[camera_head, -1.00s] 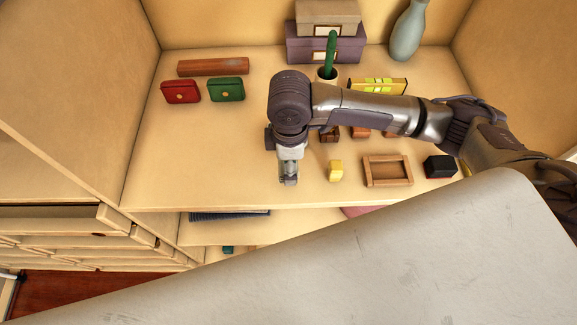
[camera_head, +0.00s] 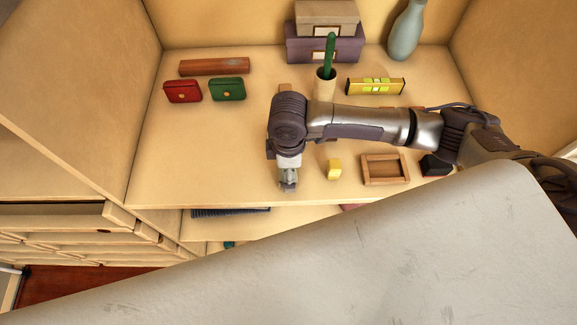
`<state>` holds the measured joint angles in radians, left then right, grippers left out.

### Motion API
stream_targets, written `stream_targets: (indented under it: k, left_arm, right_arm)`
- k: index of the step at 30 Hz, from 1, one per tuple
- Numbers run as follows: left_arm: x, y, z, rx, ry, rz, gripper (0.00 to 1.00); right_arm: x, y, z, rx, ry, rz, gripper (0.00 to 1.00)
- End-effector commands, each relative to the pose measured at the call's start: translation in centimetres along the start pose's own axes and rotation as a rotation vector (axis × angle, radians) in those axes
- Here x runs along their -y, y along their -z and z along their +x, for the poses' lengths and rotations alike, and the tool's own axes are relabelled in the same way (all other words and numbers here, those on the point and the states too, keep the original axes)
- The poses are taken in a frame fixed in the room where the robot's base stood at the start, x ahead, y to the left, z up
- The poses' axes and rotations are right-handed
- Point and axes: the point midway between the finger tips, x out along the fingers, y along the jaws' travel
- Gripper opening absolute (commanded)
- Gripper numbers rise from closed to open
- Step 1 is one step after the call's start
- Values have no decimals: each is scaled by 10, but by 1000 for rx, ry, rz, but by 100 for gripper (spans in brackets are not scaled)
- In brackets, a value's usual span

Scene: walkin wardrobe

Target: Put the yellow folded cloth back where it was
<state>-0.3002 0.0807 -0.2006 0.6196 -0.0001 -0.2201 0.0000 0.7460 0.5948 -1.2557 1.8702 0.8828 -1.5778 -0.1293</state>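A small yellow item (camera_head: 334,169) sits on the wooden shelf (camera_head: 200,150) near its front edge. It looks block-like, and I cannot tell whether it is the folded cloth. No other yellow cloth shows clearly. My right gripper (camera_head: 288,184) points down at the shelf's front edge, left of the yellow item and apart from it. Its fingers are small and seen from above, so I cannot tell whether they are open or hold anything. My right arm hides part of the shelf's middle. My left gripper is out of view.
A wooden tray (camera_head: 364,172) and a black block (camera_head: 436,166) lie to the right. Red (camera_head: 182,91) and green (camera_head: 227,89) cases, a yellow level (camera_head: 375,86), a cup (camera_head: 325,86) and boxes (camera_head: 324,50) stand behind. The shelf's left front is clear.

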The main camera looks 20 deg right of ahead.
Motion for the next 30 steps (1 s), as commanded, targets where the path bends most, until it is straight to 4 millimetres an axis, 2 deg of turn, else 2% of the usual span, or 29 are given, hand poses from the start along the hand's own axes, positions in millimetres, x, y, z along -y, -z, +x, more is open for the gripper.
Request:
stream_targets:
  k: [10, 16, 19, 22, 24, 30]
  left_arm:
    - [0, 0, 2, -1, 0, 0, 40]
    - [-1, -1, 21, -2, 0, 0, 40]
    - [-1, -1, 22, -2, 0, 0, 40]
    - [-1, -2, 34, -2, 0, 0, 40]
    - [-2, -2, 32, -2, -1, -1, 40]
    - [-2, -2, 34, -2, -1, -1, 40]
  right_arm:
    - [0, 0, 0, 0, -1, 0, 95]
    - [-1, 0, 4, -2, -3, 0, 95]
    - [-2, 2, -25, -6, -6, -2, 95]
    - [-4, 9, -47, -6, -6, -2, 95]
    - [-4, 9, -68, -5, -5, -1, 95]
    - [-4, 8, -110, -2, -4, -1, 95]
